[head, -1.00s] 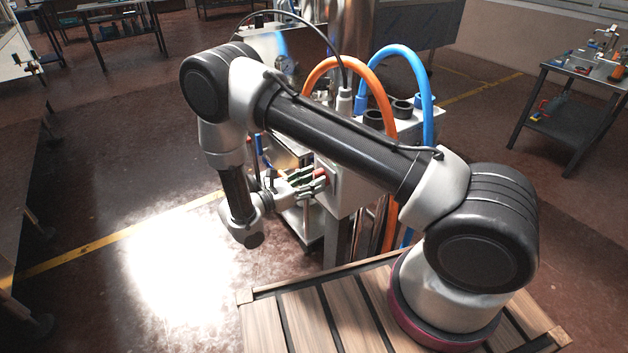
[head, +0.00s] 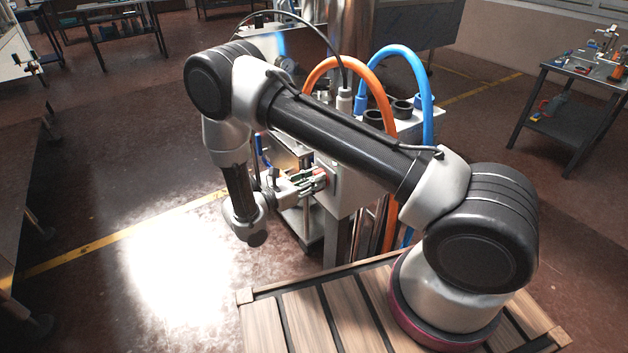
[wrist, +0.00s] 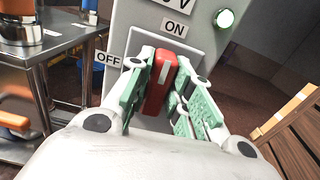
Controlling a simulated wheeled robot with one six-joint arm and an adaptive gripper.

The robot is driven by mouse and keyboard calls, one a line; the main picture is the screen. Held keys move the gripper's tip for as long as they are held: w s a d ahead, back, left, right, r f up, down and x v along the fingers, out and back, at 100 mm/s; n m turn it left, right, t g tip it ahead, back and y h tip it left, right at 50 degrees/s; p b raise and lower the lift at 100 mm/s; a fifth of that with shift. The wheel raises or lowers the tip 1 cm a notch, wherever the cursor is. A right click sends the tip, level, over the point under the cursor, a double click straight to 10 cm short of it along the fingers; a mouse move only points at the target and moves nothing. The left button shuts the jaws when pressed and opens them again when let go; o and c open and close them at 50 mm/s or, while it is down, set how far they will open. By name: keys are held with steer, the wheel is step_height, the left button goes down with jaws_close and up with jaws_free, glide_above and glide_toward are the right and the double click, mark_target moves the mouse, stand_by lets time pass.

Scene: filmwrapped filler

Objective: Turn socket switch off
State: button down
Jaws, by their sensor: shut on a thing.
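A red switch handle (wrist: 160,84) stands out from the light grey switch plate (wrist: 190,42) in the wrist view. An "ON" label (wrist: 174,28) is above it and an "OFF" label (wrist: 108,60) is to its left. The handle's outer end points up towards "ON", tilted slightly. My gripper (wrist: 160,98) has its green-padded fingers on both sides of the red handle and is shut on it. In the head view my gripper (head: 312,184) is at the side of the grey cabinet (head: 345,185), and the handle is mostly hidden by the fingers.
A green lamp (wrist: 225,18) glows at the top right of the panel. Orange (head: 318,72) and blue (head: 425,85) hoses arch over the cabinet. A metal table (wrist: 45,50) stands left of the panel. Open floor (head: 130,200) lies left of my arm.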

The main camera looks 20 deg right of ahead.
steer(key=n, duration=0.4)
steer(key=shift+w+a, duration=0.1)
steer(key=shift+w, duration=0.1)
steer(key=n, duration=0.5)
steer(key=shift+w+f, duration=0.15)
steer(key=shift+f, duration=0.05)
steer(key=n, duration=0.4)
steer(key=shift+w+a+f, duration=0.1)
steer(key=shift+f, duration=0.1)
steer(key=shift+f+n, duration=0.15)
steer(key=shift+n, duration=1.95)
steer(key=c, duration=1.3)
jaws_free()
steer(key=v, duration=1.2)
